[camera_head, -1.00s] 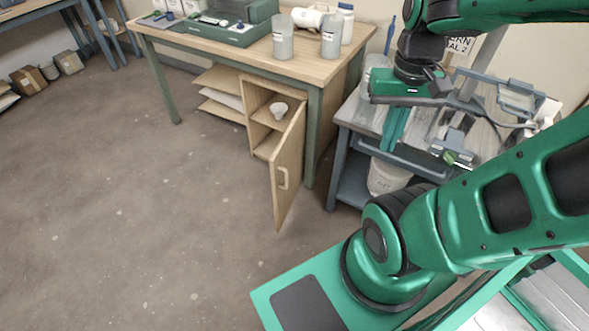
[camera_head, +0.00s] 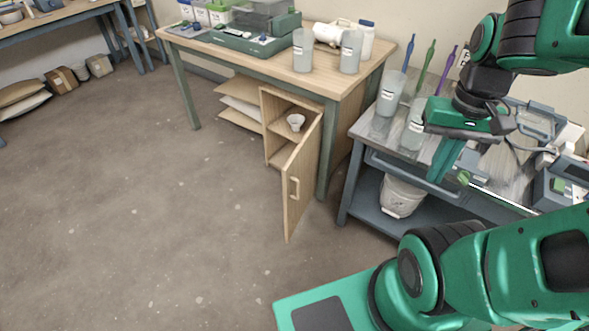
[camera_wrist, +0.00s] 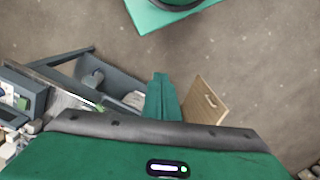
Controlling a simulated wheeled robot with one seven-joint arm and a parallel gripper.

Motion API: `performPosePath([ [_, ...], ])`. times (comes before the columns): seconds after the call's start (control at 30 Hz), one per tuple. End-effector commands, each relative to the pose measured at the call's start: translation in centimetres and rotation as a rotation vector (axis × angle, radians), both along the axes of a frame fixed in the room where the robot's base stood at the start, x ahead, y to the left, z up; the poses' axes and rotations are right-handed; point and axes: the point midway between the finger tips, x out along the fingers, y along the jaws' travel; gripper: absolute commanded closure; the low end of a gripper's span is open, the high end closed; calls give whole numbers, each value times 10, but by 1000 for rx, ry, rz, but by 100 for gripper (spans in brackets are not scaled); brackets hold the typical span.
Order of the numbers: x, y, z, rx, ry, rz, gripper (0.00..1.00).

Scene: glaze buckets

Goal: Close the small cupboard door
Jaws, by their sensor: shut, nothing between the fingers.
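The small cupboard (camera_head: 266,127) stands under the wooden-topped table. Its light wooden door (camera_head: 303,185) is swung wide open toward the room, hinged on the right, with a handle on its face. A small white bowl (camera_head: 296,121) sits on a shelf inside. My gripper (camera_head: 443,168) is shut and empty, pointing down over the grey cart, to the right of the door and apart from it. In the wrist view my shut green fingers (camera_wrist: 160,98) show with the door (camera_wrist: 206,101) to their right and a gap between.
The wooden table (camera_head: 330,82) carries a green machine (camera_head: 250,33) and cups (camera_head: 303,50). The grey cart (camera_head: 362,150) beside it holds cups and tools, with a white bucket (camera_head: 400,196) on its lower shelf. The floor (camera_head: 150,220) left of the door is clear.

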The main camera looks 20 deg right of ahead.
Motion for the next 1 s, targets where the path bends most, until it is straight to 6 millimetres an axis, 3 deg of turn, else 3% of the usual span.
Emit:
performPosePath([
  [0.07,-5,-1,2,-9,-18,-3,100],
  [0.17,13,-7,-7,-36,-31,-3,100],
  [0.37,82,-14,-44,-115,-108,13,100],
  [0.53,145,-6,-84,-149,-204,29,100],
  [0.8,228,32,-155,-117,-373,34,100],
  [1.0,270,75,-208,-33,-499,2,100],
])
